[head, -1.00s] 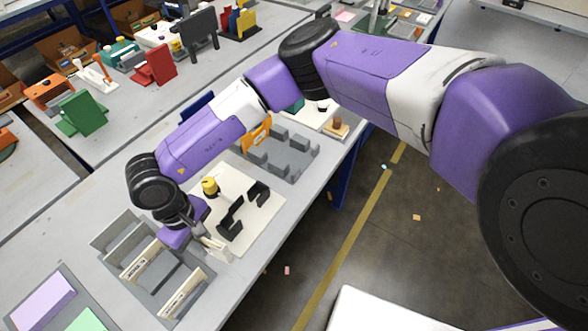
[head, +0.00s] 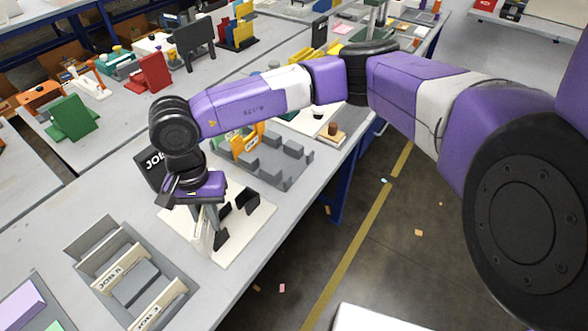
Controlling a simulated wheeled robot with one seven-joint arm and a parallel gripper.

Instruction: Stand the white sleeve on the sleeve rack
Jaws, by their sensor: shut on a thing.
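My gripper (head: 207,222) points down over the near-left part of a cream board. It is shut on a thin whitish piece (head: 203,240), which looks like the white sleeve; the fingers hide much of it. The piece stands roughly upright, and I cannot tell whether it touches the board. The grey rack (head: 92,243), apparently the sleeve rack, lies on the table to the left of my gripper. Cream pieces with dark lettering (head: 112,282) stand in it, with grey dividers between.
The cream board (head: 262,222) carries black brackets (head: 245,202) close to the right of my gripper. A dark panel lettered "JOB" (head: 152,163) is behind my wrist. A grey slotted fixture (head: 283,172) lies farther back. Bare table separates board and rack.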

